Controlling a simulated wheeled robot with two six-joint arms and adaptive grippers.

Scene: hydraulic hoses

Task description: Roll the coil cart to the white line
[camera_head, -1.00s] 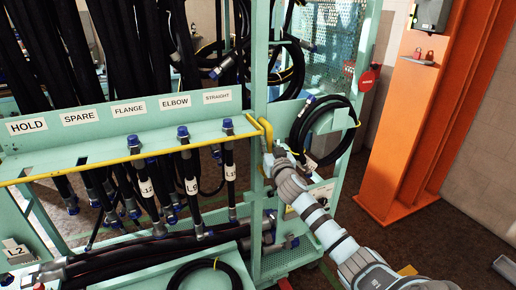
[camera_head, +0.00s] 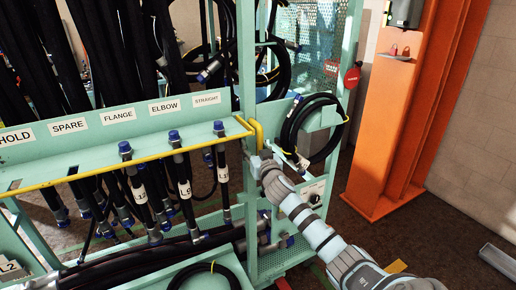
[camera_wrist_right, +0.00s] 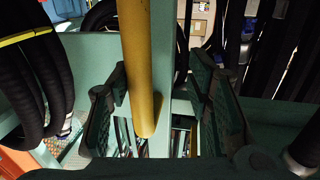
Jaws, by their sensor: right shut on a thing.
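The coil cart is a teal frame (camera_head: 249,70) with a labelled shelf and a yellow front rail; it fills the left and middle of the head view. An upright yellow handle (camera_head: 258,134) sits at its right front corner. My right gripper (camera_head: 259,155) is shut on this handle, its arm coming from the lower right. In the right wrist view the yellow handle (camera_wrist_right: 139,70) passes between my two fingers (camera_wrist_right: 158,100). Black hoses (camera_head: 185,185) hang from the shelf. My left gripper is out of view. I cannot make out a white line.
A coiled black hose (camera_head: 297,133) hangs on the cart's right side. An orange column (camera_head: 385,130) with a grey box stands to the right of the cart. Brown floor is open between them, and a grey metal channel (camera_head: 497,260) lies at the far right.

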